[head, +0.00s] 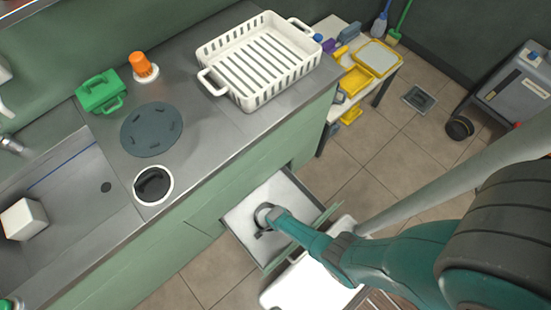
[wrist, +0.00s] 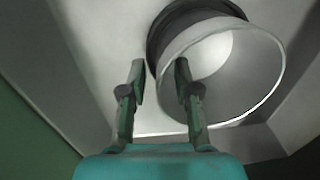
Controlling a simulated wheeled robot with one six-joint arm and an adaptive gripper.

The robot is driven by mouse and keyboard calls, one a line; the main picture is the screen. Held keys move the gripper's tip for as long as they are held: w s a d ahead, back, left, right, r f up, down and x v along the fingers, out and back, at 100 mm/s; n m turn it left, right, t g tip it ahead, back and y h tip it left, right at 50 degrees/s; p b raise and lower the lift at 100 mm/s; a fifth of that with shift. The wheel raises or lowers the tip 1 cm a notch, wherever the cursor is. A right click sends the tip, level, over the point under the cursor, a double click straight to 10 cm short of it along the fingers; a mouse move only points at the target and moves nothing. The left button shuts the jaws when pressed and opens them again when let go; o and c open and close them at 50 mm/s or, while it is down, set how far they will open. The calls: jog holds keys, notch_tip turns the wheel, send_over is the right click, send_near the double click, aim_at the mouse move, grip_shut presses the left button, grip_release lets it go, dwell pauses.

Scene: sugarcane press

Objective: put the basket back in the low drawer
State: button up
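The low drawer (head: 240,222) is pulled out below the counter in the head view. A round, open-topped grey-white basket (wrist: 240,95) lies inside it, tilted, with its mouth towards the wrist camera. In the head view the basket (head: 265,212) is partly hidden by my gripper (head: 264,226). The wrist view shows my gripper (wrist: 160,72) open. Its right finger overlaps the basket's mouth and its left finger is outside, with a gap between them. I cannot tell whether either finger touches the wall.
A white slatted crate (head: 262,60) stands on the counter (head: 215,125), with a green box (head: 101,92) and an orange-topped jar (head: 143,67). A low white shelf (head: 385,80) with yellow items stands beyond. A white bin (head: 310,285) is close to the drawer's front.

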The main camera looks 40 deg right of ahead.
notch_tip(320, 180, up, 10)
jog(key=shift+s, duration=0.45)
jog(key=shift+r, duration=0.1)
jog(key=s+d+r+n+t, duration=0.1)
jog(key=s+r+n+t, duration=0.75)
jog(key=r, duration=0.75)
jog(key=s+r+n+t, duration=0.2)
jog(key=s+r+n, duration=0.1)
jog(key=r, duration=1.4)
jog(key=s+r+n+t, duration=0.3)
jog(key=r+n, duration=0.3)
jog(key=r, duration=1.2)
jog(key=shift+s+d+r+t, duration=0.25)
jog(key=shift+s+t, duration=0.1)
jog(key=shift+s, duration=0.15)
jog(key=shift+d+f+n, duration=0.1)
jog(key=shift+n, duration=0.15)
